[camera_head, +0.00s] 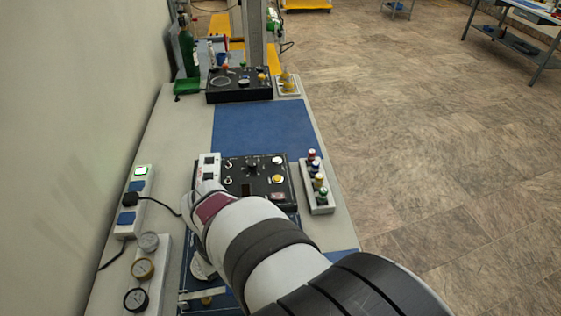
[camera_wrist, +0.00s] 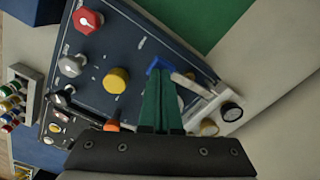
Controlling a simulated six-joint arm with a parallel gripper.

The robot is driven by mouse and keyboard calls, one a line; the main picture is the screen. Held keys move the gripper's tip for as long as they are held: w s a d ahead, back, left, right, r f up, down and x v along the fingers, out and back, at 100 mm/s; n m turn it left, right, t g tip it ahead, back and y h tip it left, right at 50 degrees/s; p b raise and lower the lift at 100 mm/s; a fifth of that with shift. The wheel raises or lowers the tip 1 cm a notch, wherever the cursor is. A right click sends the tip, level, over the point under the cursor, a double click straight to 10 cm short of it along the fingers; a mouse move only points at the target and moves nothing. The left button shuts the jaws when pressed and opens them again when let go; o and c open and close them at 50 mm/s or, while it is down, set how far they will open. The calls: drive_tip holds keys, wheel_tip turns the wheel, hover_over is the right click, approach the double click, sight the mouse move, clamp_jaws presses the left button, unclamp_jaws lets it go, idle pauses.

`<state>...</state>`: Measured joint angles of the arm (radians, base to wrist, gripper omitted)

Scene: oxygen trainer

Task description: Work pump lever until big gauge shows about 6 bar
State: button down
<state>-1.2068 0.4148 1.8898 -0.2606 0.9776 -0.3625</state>
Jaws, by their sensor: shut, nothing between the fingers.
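My gripper (camera_wrist: 161,78) is shut and empty in the wrist view, its green fingers together over a dark panel (camera_wrist: 125,50). A blue-ended part with a pale bar (camera_wrist: 188,83) shows at the fingertips. It may be the pump lever; I cannot tell if the fingers touch it. In the head view my arm covers the gripper and most of the near panel. A round pale dial (camera_head: 201,268) shows partly beside my arm. It may be the big gauge; its reading is not legible.
The near panel has a red knob (camera_wrist: 87,20), a grey knob (camera_wrist: 71,65) and a yellow knob (camera_wrist: 116,80). Small gauges stand on a pale strip (camera_head: 163,250) at left. A rack (camera_head: 318,198) of coloured caps stands right. The blue mat (camera_head: 258,130) behind is clear.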

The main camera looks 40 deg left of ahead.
idle(0.3)
idle(1.5)
idle(0.4)
drive_tip(key=shift+f, duration=1.95)
drive_tip(key=shift+r, duration=1.95)
drive_tip(key=shift+f, duration=0.1)
